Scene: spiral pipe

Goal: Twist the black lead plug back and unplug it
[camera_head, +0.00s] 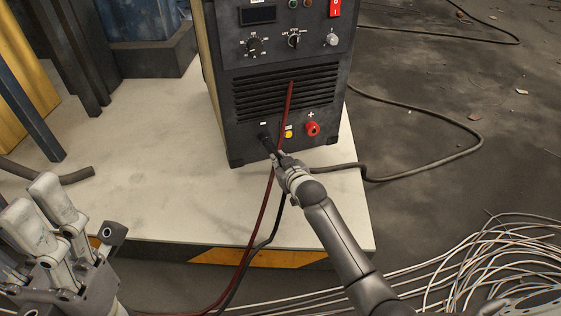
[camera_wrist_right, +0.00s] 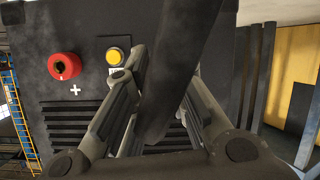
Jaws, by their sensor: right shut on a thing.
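The black lead plug (camera_head: 266,143) is at the minus socket, low on the front of the dark machine (camera_head: 240,110). My right gripper (camera_head: 280,158) is shut on the plug, just in front of the panel. In the right wrist view the dark plug and lead (camera_wrist_right: 172,85) pass between its two fingers (camera_wrist_right: 160,105). The fingers and lead hide the socket, so I cannot tell how deep the plug sits. My left gripper (camera_head: 45,215) is open and empty at the lower left, away from the machine.
A red lead (camera_head: 287,105) hangs close to my right gripper and runs down over the platform edge. The red plus socket (camera_head: 312,129) and a yellow button (camera_head: 289,134) are right of the plug. Loose cables (camera_head: 490,265) cover the floor at lower right. The pale platform (camera_head: 150,170) is mostly clear.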

